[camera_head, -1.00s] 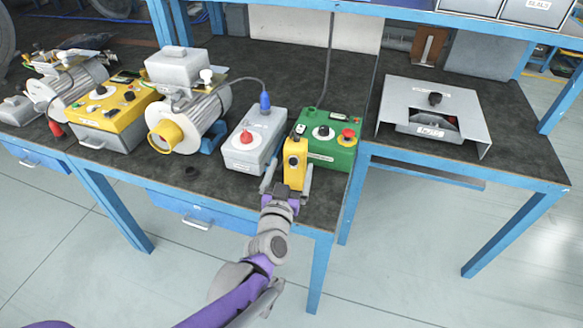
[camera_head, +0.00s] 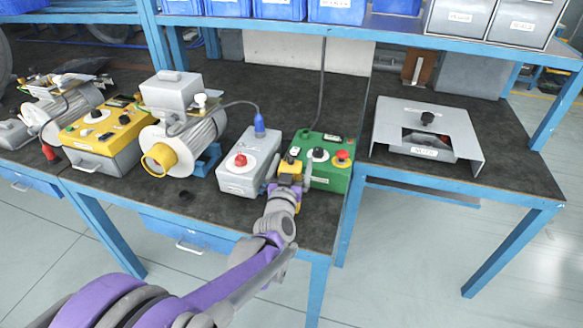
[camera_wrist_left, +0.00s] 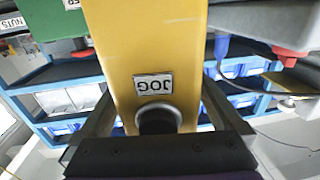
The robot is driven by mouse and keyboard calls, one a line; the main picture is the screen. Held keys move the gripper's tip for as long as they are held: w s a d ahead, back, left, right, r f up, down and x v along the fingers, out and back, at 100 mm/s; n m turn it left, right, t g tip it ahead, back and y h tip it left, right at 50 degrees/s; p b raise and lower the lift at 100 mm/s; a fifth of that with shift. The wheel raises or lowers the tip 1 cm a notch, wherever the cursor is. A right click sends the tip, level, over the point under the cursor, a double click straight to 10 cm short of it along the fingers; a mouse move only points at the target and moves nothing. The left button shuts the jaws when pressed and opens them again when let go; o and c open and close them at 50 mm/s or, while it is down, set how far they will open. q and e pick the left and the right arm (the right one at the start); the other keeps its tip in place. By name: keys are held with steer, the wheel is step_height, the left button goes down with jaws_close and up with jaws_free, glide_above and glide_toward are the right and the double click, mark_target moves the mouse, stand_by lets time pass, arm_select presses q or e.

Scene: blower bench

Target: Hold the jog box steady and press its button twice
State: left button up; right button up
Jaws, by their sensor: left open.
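The yellow jog box (camera_head: 290,166) stands at the bench's front, between a grey box and a green box; my gripper partly hides it in the head view. In the left wrist view the yellow jog box (camera_wrist_left: 150,45) fills the middle, with an upside-down JOG label (camera_wrist_left: 154,85) and a dark round button (camera_wrist_left: 159,120) close to my palm. My left gripper (camera_head: 288,177) is open, with one finger on each side of the jog box. In the wrist view the fingers of the left gripper (camera_wrist_left: 160,115) look apart from its sides. My right gripper is out of view.
The grey box (camera_head: 250,165) with a red knob is close on the left; the green box (camera_head: 327,172) with a red button is close on the right. A motor (camera_head: 190,135) and a yellow control box (camera_head: 105,140) stand further left. The bench front (camera_head: 225,205) is mostly clear.

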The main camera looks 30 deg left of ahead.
arm_select(q)
steer(key=c, duration=1.6)
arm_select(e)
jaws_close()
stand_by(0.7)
